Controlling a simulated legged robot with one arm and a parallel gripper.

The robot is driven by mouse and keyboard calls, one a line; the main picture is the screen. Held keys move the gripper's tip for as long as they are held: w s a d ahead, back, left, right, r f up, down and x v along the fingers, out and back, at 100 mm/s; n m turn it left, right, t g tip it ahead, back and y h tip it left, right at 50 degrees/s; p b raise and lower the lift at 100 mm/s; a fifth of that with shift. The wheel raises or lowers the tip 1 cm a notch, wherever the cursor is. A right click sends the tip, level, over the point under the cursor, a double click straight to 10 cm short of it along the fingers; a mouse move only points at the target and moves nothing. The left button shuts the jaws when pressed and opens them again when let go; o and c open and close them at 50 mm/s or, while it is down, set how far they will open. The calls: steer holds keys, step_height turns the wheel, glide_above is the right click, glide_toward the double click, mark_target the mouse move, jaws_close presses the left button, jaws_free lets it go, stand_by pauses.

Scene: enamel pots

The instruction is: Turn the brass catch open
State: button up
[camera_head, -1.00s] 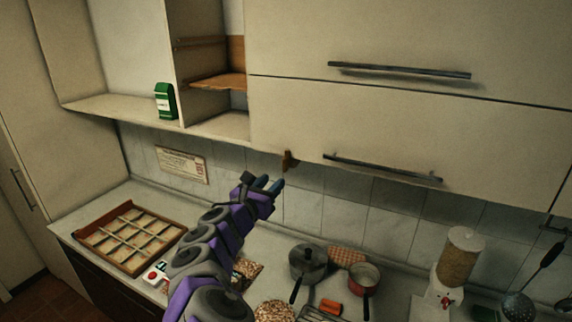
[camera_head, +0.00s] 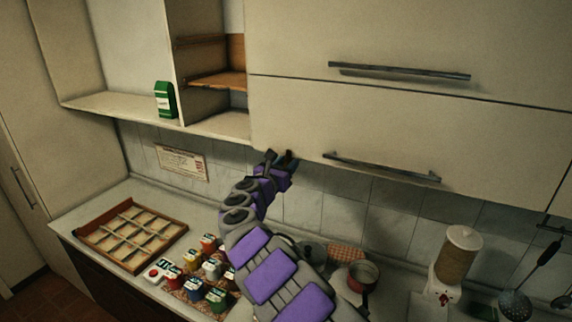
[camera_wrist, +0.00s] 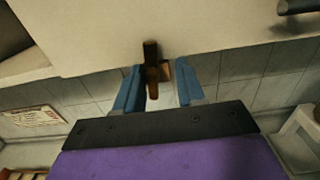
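The brass catch (camera_wrist: 151,68) hangs at the lower edge of the wall cabinet door (camera_head: 400,135). In the wrist view it points down as a dark brown bar with a small brass plate behind it. My gripper (camera_wrist: 158,92) is open, with one blue finger on each side of the catch and visible gaps to both. In the head view my gripper (camera_head: 280,158) is just under the cabinet's bottom left corner and mostly hides the catch. Whether a finger touches the catch cannot be told.
A bar handle (camera_head: 382,167) is on the door to the right. An open shelf with a green carton (camera_head: 165,100) is at the left. Below are a divided wooden tray (camera_head: 130,236), several small jars, a red pot (camera_head: 362,275) and a dispenser (camera_head: 457,262).

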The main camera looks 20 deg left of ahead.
steer(key=shift+o, duration=0.3)
steer(key=shift+w+a+f, duration=0.15)
steer(key=shift+a+f, duration=0.05)
steer(key=shift+a, duration=0.4)
steer(key=shift+w+a+f, duration=0.1)
steer(key=shift+a+f, duration=0.1)
steer(key=shift+a, duration=0.35)
steer(key=shift+s+d+r, duration=0.1)
steer(key=shift+d+r, duration=0.15)
steer(key=shift+d, duration=0.55)
steer(key=c, duration=0.5)
steer(key=shift+c, duration=0.5)
steer(key=shift+a+f, duration=0.1)
steer(key=shift+c, duration=0.8)
steer(key=shift+a, duration=0.2)
jaws_close()
